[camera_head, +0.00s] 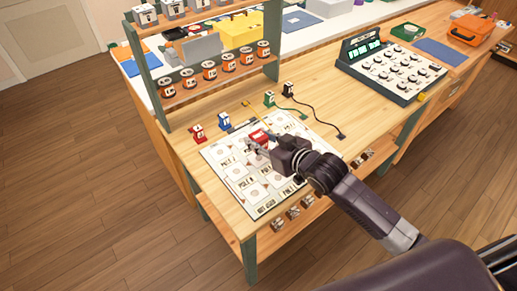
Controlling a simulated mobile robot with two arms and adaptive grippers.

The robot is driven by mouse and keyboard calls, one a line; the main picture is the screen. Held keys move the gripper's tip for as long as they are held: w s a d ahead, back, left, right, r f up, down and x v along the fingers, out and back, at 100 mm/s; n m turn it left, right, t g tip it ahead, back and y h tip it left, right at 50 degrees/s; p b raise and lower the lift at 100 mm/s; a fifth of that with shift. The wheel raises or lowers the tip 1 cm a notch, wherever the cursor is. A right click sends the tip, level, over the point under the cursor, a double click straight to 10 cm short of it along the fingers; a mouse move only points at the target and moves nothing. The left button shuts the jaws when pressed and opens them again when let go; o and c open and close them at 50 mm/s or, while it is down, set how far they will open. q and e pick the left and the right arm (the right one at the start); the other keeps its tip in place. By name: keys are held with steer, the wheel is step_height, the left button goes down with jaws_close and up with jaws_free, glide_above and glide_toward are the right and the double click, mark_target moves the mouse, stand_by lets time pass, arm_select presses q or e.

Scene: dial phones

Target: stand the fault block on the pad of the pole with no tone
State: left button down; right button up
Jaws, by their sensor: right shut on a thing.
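My right gripper (257,145) reaches in from the lower right over the white board. It is shut on a small red block (259,135), likely the fault block, partly hidden by the fingers. I cannot tell whether the block touches the board. The board (212,152) lies flat on the bench and carries several printed pads with round marks and pole labels. The labels are too small to read surely, and my gripper and arm hide part of the right side. Nothing I can make out shows which pole has no tone. My left gripper is not in view.
Red (198,134), blue (224,122), green (270,99) and black (288,90) plugs or clips stand behind the board. A dark cable ends at the right (340,136). A rack (215,87) of orange cans stands behind. A dial panel (392,72) stands at back right.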

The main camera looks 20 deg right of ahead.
steer(key=shift+f, duration=2.25)
steer(key=shift+f, duration=0.15)
steer(key=o, duration=1.2)
steer(key=shift+r, duration=0.2)
steer(key=v, duration=1.2)
